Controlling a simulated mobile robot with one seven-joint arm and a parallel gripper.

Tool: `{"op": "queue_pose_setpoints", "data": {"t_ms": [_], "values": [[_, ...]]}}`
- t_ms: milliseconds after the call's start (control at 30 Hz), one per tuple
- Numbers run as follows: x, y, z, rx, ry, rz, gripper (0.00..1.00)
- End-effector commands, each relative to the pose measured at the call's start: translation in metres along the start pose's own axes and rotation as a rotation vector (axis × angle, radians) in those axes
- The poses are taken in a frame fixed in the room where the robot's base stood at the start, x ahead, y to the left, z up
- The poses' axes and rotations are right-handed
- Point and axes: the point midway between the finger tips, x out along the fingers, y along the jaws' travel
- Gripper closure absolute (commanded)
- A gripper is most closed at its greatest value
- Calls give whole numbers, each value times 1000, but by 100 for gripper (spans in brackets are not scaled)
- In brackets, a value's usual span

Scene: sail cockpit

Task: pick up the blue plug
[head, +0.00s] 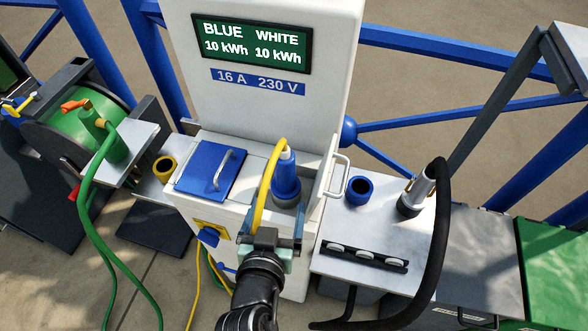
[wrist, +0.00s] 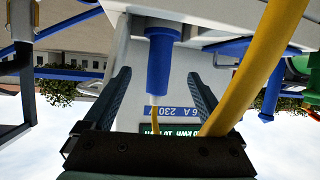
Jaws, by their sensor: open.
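The blue plug (head: 286,180) stands upright on the shelf of the white power pedestal, with a dark collar at its foot. A yellow cable (head: 266,178) leaves its top and loops down on the left. My gripper (head: 273,216) is open and empty in front of the plug, low near the collar. In the wrist view, which looks upside down, the plug (wrist: 163,62) appears between the two spread fingers, a little beyond their tips. I see no contact. The yellow cable (wrist: 262,65) crosses close in front of the camera at right.
A closed blue lid (head: 208,172) with a handle lies left of the plug; a raised white lid (head: 335,176) stands close on its right. The right bench (head: 385,225) holds a blue ring (head: 359,190) and a black-cabled plug (head: 416,191). A green hose reel (head: 85,130) is at left.

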Motion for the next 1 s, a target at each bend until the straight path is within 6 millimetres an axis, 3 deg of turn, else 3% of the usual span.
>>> {"op": "queue_pose_setpoints", "data": {"t_ms": [300,533,800,1000], "values": [[52,0,-3,1,3,0,9],[66,0,-2,1,3,0,9],[101,0,-3,2,2,0,9],[112,0,-2,2,2,0,9]]}}
